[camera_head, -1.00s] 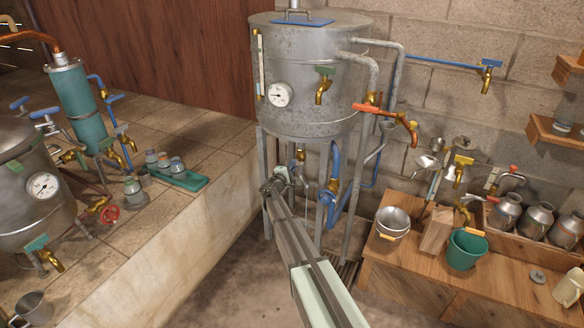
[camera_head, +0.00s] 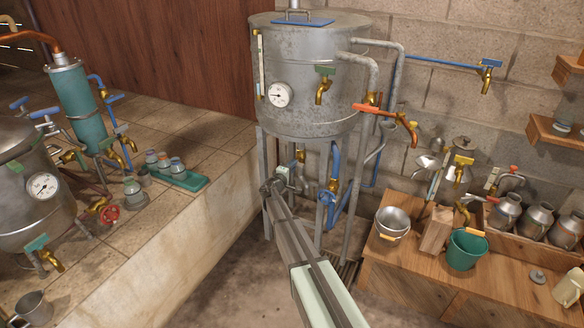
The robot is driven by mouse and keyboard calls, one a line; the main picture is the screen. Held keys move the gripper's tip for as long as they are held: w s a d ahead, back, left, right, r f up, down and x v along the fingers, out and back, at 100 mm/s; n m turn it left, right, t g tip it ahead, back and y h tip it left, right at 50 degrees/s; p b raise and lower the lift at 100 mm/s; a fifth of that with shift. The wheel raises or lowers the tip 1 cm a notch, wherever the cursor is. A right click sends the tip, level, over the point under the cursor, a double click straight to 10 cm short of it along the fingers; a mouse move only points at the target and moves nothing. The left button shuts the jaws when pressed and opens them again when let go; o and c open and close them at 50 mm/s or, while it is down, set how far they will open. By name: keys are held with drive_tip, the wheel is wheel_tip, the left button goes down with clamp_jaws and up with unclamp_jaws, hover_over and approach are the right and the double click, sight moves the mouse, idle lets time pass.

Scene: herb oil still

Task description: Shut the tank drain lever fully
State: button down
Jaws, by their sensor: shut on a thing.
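The grey metal tank (camera_head: 318,110) stands on legs at the centre, with a dial and a brass tap on its front. Under its bottom is a brass drain valve (camera_head: 300,156). My gripper (camera_head: 274,185) is below and slightly left of this valve, beside the tank's front legs. It is shut on what appears to be the tank drain lever, at a small pale part (camera_head: 283,172). The fingers and most of the lever are too small or hidden by my arm, so the lever's exact angle cannot be told.
A blue pipe with a brass valve (camera_head: 334,186) runs just right of my gripper among the tank legs. A stone ledge (camera_head: 205,225) is close on the left. A wooden bench (camera_head: 405,280) with a green bucket (camera_head: 467,250) stands right.

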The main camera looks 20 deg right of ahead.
drive_tip(key=c, duration=1.1)
unclamp_jaws()
drive_tip(key=v, duration=1.3)
drive_tip(key=shift+s+a, duration=0.25)
drive_tip(key=shift+s, duration=0.05)
